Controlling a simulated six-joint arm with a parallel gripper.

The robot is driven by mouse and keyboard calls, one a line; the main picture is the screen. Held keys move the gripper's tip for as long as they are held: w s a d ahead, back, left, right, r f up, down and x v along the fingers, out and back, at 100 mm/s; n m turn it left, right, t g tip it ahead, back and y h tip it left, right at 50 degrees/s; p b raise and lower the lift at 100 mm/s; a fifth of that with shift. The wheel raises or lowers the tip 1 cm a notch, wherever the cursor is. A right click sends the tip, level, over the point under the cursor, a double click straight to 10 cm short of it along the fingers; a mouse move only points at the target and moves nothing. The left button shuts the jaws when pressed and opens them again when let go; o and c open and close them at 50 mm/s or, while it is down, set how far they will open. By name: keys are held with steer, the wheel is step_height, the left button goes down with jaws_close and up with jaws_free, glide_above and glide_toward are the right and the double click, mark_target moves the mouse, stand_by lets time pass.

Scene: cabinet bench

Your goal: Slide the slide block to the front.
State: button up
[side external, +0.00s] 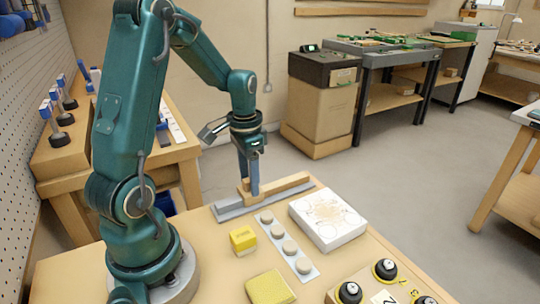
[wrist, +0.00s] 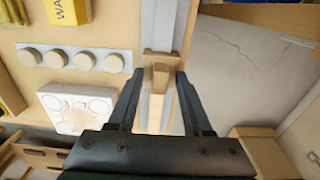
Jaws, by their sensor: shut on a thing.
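The slide block (side external: 280,186) is a light wooden piece on a grey rail (side external: 230,211) near the bench's far edge. In the wrist view the block (wrist: 160,60) lies across the grey rail (wrist: 159,25), with a narrow wooden part between my fingers. My gripper (side external: 250,192) points down at the left end of the block. In the wrist view my gripper (wrist: 159,76) has one finger on each side of the wood and is shut on it. The exact finger contact is partly hidden.
A grey strip with several round knobs (side external: 265,217) lies beside the rail. A white box (side external: 327,218), a yellow block (side external: 243,240) and a yellow sponge-like pad (side external: 270,288) stand nearer the camera. Beyond the rail is the bench edge and open floor.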

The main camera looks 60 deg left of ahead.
mark_target(282, 181)
steer(key=shift+s+f, duration=0.3)
steer(key=shift+f, duration=0.2)
steer(key=shift+w+a, duration=0.1)
steer(key=shift+w, duration=4.6)
steer(key=o, duration=0.7)
step_height(282, 181, up, 11)
steer(key=shift+r, duration=0.15)
steer(key=shift+w, duration=0.1)
